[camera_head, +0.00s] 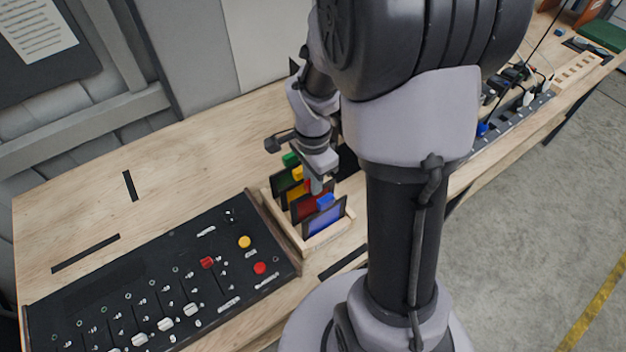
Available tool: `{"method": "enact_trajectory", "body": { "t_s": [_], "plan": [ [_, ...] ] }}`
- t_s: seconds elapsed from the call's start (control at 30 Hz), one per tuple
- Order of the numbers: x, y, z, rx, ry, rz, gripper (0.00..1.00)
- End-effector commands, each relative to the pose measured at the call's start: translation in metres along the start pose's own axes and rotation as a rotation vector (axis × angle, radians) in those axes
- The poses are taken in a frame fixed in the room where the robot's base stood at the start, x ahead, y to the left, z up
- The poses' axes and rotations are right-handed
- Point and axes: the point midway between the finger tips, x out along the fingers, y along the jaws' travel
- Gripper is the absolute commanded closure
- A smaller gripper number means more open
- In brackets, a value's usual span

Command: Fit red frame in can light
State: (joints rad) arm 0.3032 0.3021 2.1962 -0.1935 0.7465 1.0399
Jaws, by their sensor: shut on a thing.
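The red frame (309,205) stands in a small wooden rack (331,234) on the bench, among frames in other colours. My gripper (316,185) points down into the rack and is shut on the top of the red frame; its fingers hide the grip point. The red frame still appears to be in its slot between the yellow frame (294,189) and the blue frame (325,219). The green frame (287,173) stands at the far end. I cannot make out the can light; my arm covers much of the middle and right.
A black control console (150,290) with sliders and coloured knobs lies left of the rack. Cables and a long strip with plugs (515,110) lie on the bench at the right. The wooden bench top (180,150) behind the console is mostly clear.

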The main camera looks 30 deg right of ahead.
Motion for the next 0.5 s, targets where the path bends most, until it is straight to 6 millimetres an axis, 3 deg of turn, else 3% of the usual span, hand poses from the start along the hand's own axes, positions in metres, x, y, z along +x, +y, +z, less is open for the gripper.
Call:
{"method": "enact_trajectory", "body": {
  "t_s": [0.5],
  "plan": [
    [-0.047,0.0,0.0,0.0,0.0,0.0,1.0]
  ]
}}
